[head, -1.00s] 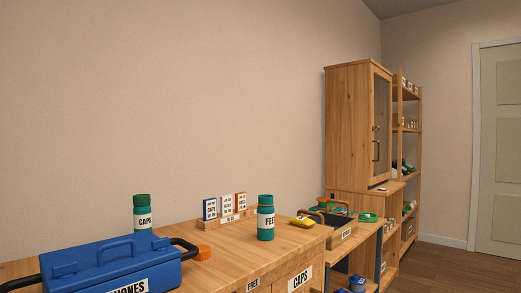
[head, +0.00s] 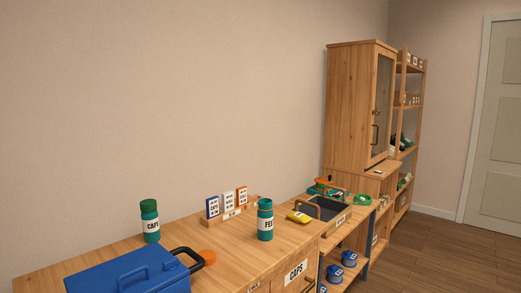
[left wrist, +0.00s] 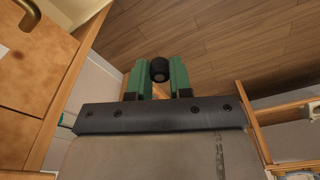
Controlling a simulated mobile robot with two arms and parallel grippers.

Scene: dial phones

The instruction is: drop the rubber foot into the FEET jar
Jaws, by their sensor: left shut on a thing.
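The FEET jar (head: 265,222) is a teal jar with a white label, of which "FE" can be read. It stands upright on the wooden worktop in the head view; whether its top is open is hard to tell. My left gripper (left wrist: 159,76) is in the left wrist view, its green fingers shut on the rubber foot (left wrist: 160,69), a small black cylinder. It holds the foot above the wooden floor, away from any jar in that view. My left gripper does not show in the head view. My right gripper is in no view.
A CAPS jar (head: 150,222) with a dark green lid stands left on the worktop (head: 215,252). A blue toolbox (head: 125,270) lies in front, an orange piece (head: 208,257) beside it. A card stand (head: 228,206) is behind. A yellow item (head: 300,217) lies right of the FEET jar.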

